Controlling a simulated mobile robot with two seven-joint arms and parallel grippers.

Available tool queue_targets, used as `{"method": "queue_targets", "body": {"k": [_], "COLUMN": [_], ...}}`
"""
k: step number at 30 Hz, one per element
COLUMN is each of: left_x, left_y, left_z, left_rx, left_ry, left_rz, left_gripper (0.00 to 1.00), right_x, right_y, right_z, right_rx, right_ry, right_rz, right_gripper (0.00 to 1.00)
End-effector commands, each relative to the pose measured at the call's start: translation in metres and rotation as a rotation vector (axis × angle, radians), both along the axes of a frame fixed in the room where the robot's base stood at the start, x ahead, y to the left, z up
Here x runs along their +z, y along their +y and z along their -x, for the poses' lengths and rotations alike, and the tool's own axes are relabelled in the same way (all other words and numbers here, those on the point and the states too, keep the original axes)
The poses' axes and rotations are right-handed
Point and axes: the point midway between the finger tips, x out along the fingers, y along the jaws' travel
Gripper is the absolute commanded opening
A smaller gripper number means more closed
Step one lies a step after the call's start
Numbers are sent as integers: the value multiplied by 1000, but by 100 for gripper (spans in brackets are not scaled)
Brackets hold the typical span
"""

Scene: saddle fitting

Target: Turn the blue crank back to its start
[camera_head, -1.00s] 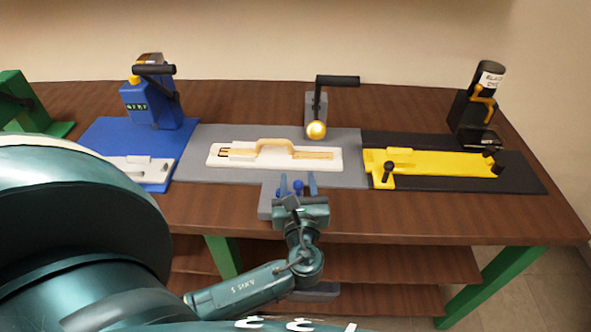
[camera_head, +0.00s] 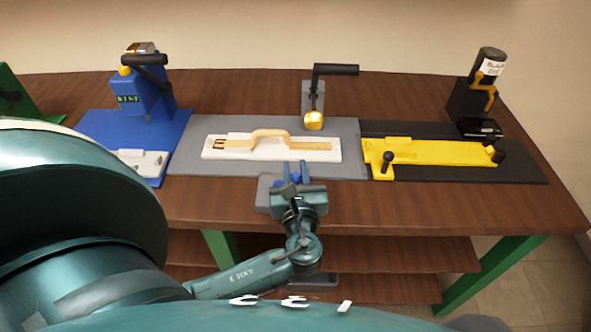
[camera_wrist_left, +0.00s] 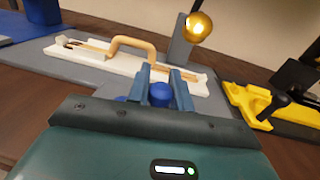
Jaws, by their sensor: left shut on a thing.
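The blue crank (camera_head: 296,179) is at the front edge of the grey board, mostly hidden behind my gripper in the head view. In the left wrist view its round blue knob (camera_wrist_left: 160,95) sits between the two fingers, and another blue part shows just left of the left finger. My left gripper (camera_head: 296,170) is shut on the knob, with its fingers pointing away toward the board; it also shows in the left wrist view (camera_wrist_left: 161,84). The crank's arm and pivot are hidden. My right gripper is not in view.
Beyond the crank, a white block with a tan handle (camera_head: 270,136) lies on the grey board (camera_head: 345,130). A black lever with a gold ball (camera_head: 313,121) stands behind it. A blue fixture (camera_head: 145,97) is at left, a yellow one (camera_head: 440,158) at right.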

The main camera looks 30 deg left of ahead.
Motion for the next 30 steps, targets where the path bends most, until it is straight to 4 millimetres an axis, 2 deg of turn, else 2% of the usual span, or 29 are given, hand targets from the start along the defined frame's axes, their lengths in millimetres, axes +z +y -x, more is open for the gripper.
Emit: {"method": "queue_targets", "body": {"k": [1,6,17,30], "left_x": [0,0,2,0], "left_y": [0,0,-1,-5], "left_z": [0,0,3,15], "left_rx": [0,1,-64,-417], "left_ry": [0,0,0,1], "left_rz": [0,0,-2,-6], "left_gripper": [12,0,0,0], "right_x": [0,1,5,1], "right_y": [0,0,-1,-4], "right_z": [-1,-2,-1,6], "right_rx": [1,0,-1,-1], "right_ry": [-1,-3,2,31], "right_rz": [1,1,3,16], "right_gripper": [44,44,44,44]}}
